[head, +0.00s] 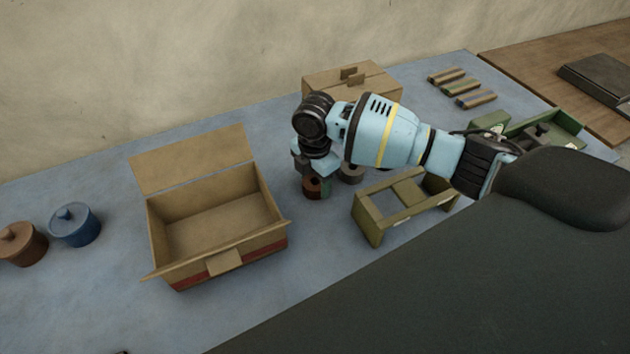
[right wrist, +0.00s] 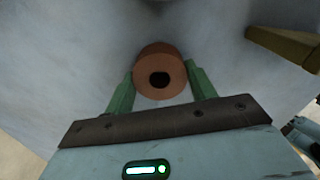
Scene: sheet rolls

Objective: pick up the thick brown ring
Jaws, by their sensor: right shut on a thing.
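The thick brown ring (head: 311,187) stands on the blue-grey table, right of the open cardboard box. In the right wrist view the ring (right wrist: 160,76) shows its round end and dark hole between the two green fingers. My right gripper (right wrist: 163,82) is shut on it, one finger on each side. In the head view the gripper (head: 314,184) points down at the ring, and its wrist hides part of it. I cannot tell whether the ring touches the table. My left gripper is not in view.
The open cardboard box (head: 165,243) stands to the left. A grey ring (head: 351,173) lies close behind the gripper. A green frame (head: 368,219) stands to the right, and a closed carton (head: 385,82) behind. Blue (head: 75,226) and brown (head: 20,244) lidded pots stand far left.

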